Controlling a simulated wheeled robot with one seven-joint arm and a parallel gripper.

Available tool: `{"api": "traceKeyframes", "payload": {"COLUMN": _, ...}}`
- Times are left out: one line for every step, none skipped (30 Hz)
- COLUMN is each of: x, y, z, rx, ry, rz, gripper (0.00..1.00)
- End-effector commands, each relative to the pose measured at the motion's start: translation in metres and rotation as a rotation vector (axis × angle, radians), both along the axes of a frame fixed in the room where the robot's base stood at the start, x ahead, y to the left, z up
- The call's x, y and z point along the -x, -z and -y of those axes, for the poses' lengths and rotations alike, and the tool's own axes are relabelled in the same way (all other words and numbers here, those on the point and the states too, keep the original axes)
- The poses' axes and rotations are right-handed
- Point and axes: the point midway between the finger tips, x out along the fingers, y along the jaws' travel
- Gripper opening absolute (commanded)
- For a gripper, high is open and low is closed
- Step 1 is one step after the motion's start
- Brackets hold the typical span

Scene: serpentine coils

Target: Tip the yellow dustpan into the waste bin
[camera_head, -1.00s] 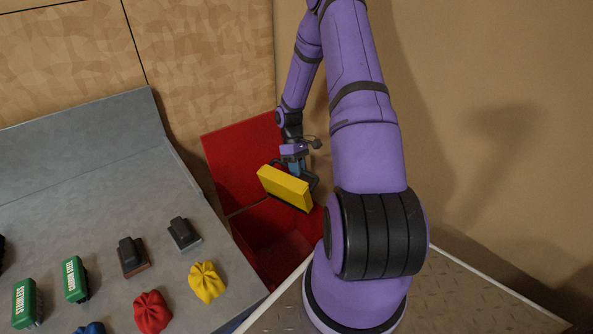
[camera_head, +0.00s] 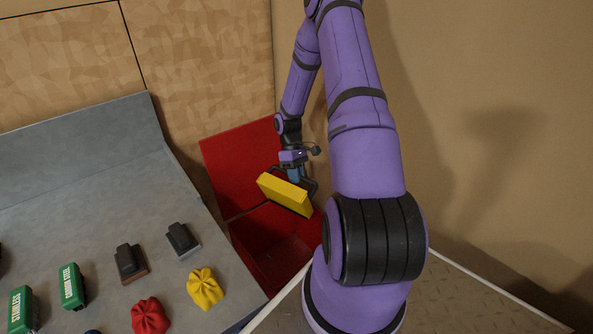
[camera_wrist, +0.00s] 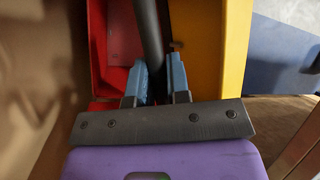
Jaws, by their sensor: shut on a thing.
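The yellow dustpan (camera_head: 286,195) is in the air over the red waste bin (camera_head: 232,165), tilted, with its underside or back toward the head camera. My gripper (camera_head: 296,177) is behind it and shut on its dark handle. In the wrist view, the blue fingertips of my gripper (camera_wrist: 156,82) close on the dark handle, and the yellow dustpan (camera_wrist: 223,50) is to the right of them. The red bin (camera_wrist: 118,45) shows behind the fingers. The bin's inside is partly visible below the dustpan; I cannot tell if anything lies in the pan.
The grey bench (camera_head: 100,215) stands left of the bin. On it are a yellow bundle (camera_head: 205,289), a red bundle (camera_head: 150,316), green labelled boxes (camera_head: 71,286) and dark blocks (camera_head: 182,240). A brown wall is behind and to the right.

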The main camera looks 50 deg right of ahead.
Motion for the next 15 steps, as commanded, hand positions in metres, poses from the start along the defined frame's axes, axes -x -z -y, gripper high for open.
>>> {"api": "traceKeyframes", "payload": {"x": -0.003, "y": -0.016, "z": 0.002, "rx": 0.009, "ry": -0.001, "rz": 0.010, "gripper": 0.00}}
{"api": "traceKeyframes", "payload": {"x": -0.004, "y": -0.028, "z": 0.003, "rx": 0.011, "ry": 0.000, "rz": 0.011, "gripper": 0.00}}
{"api": "traceKeyframes", "payload": {"x": -0.004, "y": -0.043, "z": 0.003, "rx": 0.013, "ry": 0.001, "rz": 0.012, "gripper": 0.00}}
{"api": "traceKeyframes", "payload": {"x": -0.003, "y": -0.048, "z": 0.002, "rx": 0.010, "ry": 0.000, "rz": 0.010, "gripper": 0.00}}
{"api": "traceKeyframes", "payload": {"x": -0.002, "y": -0.046, "z": 0.002, "rx": 0.006, "ry": 0.000, "rz": 0.006, "gripper": 0.00}}
{"api": "traceKeyframes", "payload": {"x": -0.001, "y": -0.034, "z": 0.001, "rx": 0.002, "ry": 0.000, "rz": 0.003, "gripper": 0.00}}
{"api": "traceKeyframes", "payload": {"x": -0.001, "y": -0.022, "z": 0.000, "rx": 0.000, "ry": 0.000, "rz": 0.001, "gripper": 0.00}}
{"api": "traceKeyframes", "payload": {"x": -0.001, "y": -0.010, "z": 0.000, "rx": -0.001, "ry": 0.000, "rz": 0.000, "gripper": 0.00}}
{"api": "traceKeyframes", "payload": {"x": -0.001, "y": -0.002, "z": 0.000, "rx": 0.001, "ry": -0.001, "rz": 0.003, "gripper": 0.00}}
{"api": "traceKeyframes", "payload": {"x": -0.002, "y": -0.004, "z": 0.001, "rx": 0.005, "ry": -0.001, "rz": 0.006, "gripper": 0.00}}
{"api": "traceKeyframes", "payload": {"x": -0.003, "y": -0.013, "z": 0.002, "rx": 0.009, "ry": -0.001, "rz": 0.009, "gripper": 0.00}}
{"api": "traceKeyframes", "payload": {"x": -0.004, "y": -0.028, "z": 0.003, "rx": 0.011, "ry": 0.000, "rz": 0.011, "gripper": 0.00}}
{"api": "traceKeyframes", "payload": {"x": -0.004, "y": -0.039, "z": 0.003, "rx": 0.013, "ry": 0.001, "rz": 0.012, "gripper": 0.00}}
{"api": "traceKeyframes", "payload": {"x": -0.003, "y": -0.047, "z": 0.002, "rx": 0.011, "ry": 0.000, "rz": 0.010, "gripper": 0.00}}
{"api": "traceKeyframes", "payload": {"x": -0.002, "y": -0.046, "z": 0.002, "rx": 0.006, "ry": 0.000, "rz": 0.006, "gripper": 0.00}}
